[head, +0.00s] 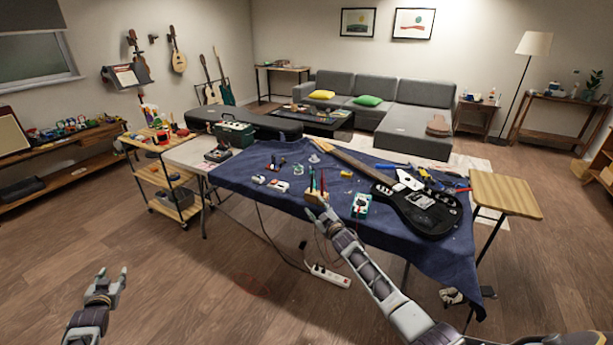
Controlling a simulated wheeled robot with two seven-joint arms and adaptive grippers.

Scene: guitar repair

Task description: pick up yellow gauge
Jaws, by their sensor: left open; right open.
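A small yellow object (346,174) lies on the blue cloth near the middle of the table, beside the guitar neck. It is too small to tell for sure that it is the yellow gauge. My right gripper (322,212) is open and empty at the table's front edge, just in front of a wooden holder (315,196) with upright tools. The yellow object is beyond it, further back and slightly right. My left gripper (115,277) is open and empty over bare floor at the lower left, well away from the table.
A black electric guitar (420,208) takes up the table's right side. A teal-edged meter (361,205) lies near the front edge. Pliers and other tools (435,178) lie behind the guitar. A green toolbox (235,134) stands at the back left. The blue cloth (245,172) has some bare room at left.

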